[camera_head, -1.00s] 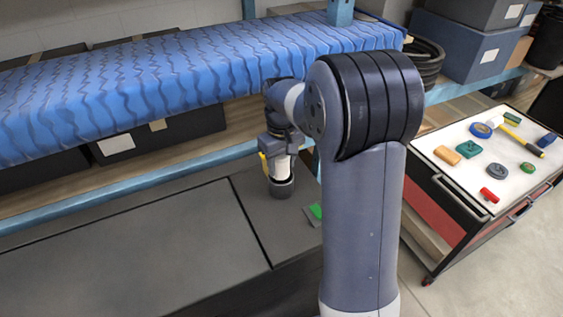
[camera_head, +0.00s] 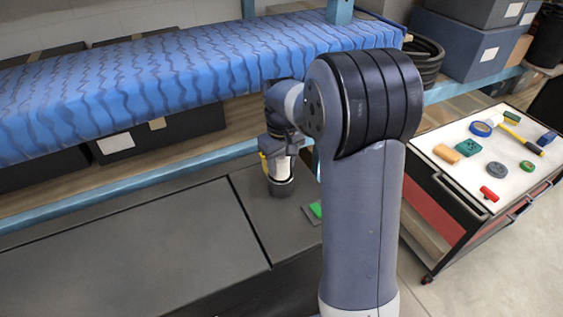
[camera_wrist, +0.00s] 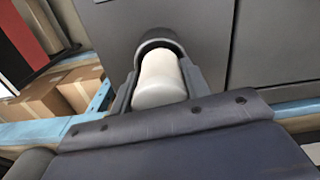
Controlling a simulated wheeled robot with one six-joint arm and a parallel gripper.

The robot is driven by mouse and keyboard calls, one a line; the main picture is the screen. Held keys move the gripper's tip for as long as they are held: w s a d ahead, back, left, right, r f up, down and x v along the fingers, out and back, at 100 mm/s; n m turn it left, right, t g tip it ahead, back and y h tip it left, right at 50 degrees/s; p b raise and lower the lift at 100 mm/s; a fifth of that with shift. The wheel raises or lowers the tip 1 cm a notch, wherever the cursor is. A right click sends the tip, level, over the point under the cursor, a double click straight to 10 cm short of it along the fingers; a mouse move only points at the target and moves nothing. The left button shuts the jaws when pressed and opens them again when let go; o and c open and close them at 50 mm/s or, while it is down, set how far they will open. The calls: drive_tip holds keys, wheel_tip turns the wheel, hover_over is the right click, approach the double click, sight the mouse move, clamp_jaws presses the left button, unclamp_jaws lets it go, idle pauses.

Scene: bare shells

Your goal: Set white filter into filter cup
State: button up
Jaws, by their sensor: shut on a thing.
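The white filter (camera_head: 281,170) is an upright cylinder below my wrist in the head view. My gripper (camera_head: 281,162) is shut on it. The dark round filter cup (camera_head: 281,187) stands on the dark bench top directly under the filter. The filter's lower end is at the cup's rim and seems to be inside it; how deep I cannot tell. In the wrist view, the filter (camera_wrist: 160,78) lies between the jaws of my gripper (camera_wrist: 160,85), with the cup's dark rim (camera_wrist: 158,42) curved around its far end.
A green piece (camera_head: 316,209) lies on the bench right of the cup. A shelf with a blue wavy cover (camera_head: 180,75) runs behind and above. A white-topped cart (camera_head: 470,185) with several small items stands at right. The bench top (camera_head: 130,245) at left is clear.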

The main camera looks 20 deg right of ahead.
drive_tip(key=shift+f+b, duration=0.65)
drive_tip(key=shift+f, duration=0.4)
idle(0.4)
drive_tip(key=o, duration=0.9)
drive_tip(key=shift+o, duration=0.9)
drive_tip(key=shift+s, duration=0.1)
drive_tip(key=shift+c, duration=0.2)
drive_tip(key=shift+o, duration=1.2)
drive_tip(key=shift+c, duration=0.5)
drive_tip(key=shift+o, duration=0.3)
